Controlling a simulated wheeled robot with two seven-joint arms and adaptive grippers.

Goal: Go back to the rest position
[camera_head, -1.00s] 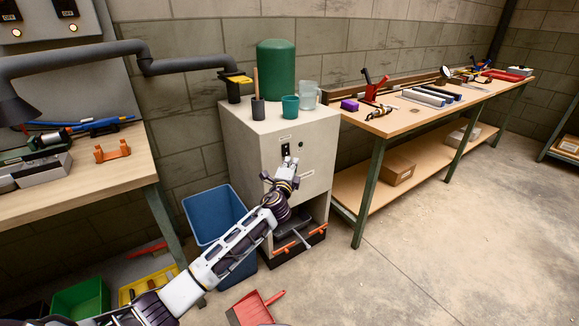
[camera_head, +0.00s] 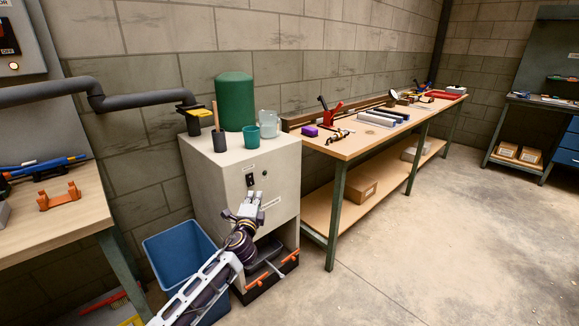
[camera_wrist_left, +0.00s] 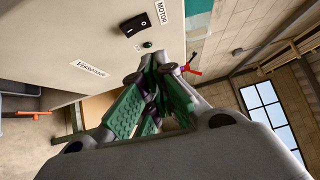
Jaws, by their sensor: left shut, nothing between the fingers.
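My left gripper (camera_head: 254,197) is in front of the grey cabinet (camera_head: 212,185), below its black motor switch (camera_head: 250,180). In the left wrist view its green-padded fingers (camera_wrist_left: 158,72) are shut with nothing between them. The fingertips look apart from the switch. My left arm reaches in from the bottom of the head view. My right gripper is not in view.
A blue bin (camera_head: 178,252) stands left of the cabinet. A long workbench (camera_head: 350,153) with tools runs to the right, with a cardboard box (camera_head: 359,188) on its shelf. Another bench (camera_head: 75,215) is at left. A black tray with orange handles (camera_head: 268,280) lies low at the cabinet. Floor at right is clear.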

